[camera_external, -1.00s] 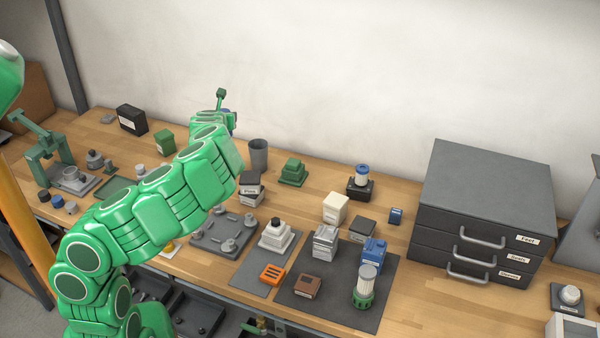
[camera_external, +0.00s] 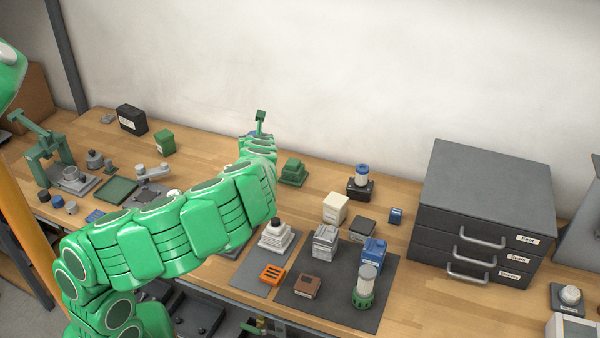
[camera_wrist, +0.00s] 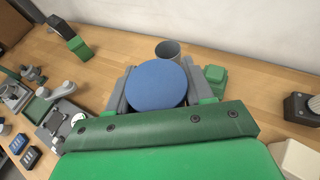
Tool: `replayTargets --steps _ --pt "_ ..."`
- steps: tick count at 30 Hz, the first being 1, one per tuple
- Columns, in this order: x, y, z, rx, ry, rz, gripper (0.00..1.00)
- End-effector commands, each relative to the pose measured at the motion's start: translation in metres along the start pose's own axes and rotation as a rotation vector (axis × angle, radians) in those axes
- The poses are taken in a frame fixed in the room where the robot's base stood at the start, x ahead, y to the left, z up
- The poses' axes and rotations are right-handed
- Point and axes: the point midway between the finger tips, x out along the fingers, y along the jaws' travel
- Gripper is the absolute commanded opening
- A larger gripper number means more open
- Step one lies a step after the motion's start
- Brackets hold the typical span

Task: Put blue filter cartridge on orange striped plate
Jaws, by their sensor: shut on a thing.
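My gripper (camera_wrist: 157,84) is shut on the blue filter cartridge (camera_wrist: 156,86), which shows as a round blue top between the grey fingers in the wrist view. The cartridge's lower part is hidden. In the external view my gripper's end is mostly hidden behind my wrist, above the back middle of the bench. The orange striped plate (camera_external: 272,274) lies on a grey mat (camera_external: 250,280) near the front edge, in front and slightly right of my gripper. Nothing is on the plate.
A white-and-grey block (camera_external: 275,234) stands behind the plate, and a brown box (camera_external: 307,286) is to its right. A grey cup (camera_wrist: 168,50) and a green block (camera_wrist: 214,76) are near my gripper. A grey drawer cabinet (camera_external: 485,210) stands at the right.

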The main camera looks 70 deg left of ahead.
Motion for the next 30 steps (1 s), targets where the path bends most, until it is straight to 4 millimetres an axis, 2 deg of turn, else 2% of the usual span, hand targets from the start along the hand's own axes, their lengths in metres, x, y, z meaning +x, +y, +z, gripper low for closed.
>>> replayTargets --steps 3,13,30 --pt "-0.018 -0.010 -0.008 -0.006 0.002 0.010 0.20" --pt "-0.065 -0.025 -0.029 -0.026 0.002 0.058 0.20" --pt "-0.153 -0.032 -0.063 -0.059 0.002 0.142 0.20"
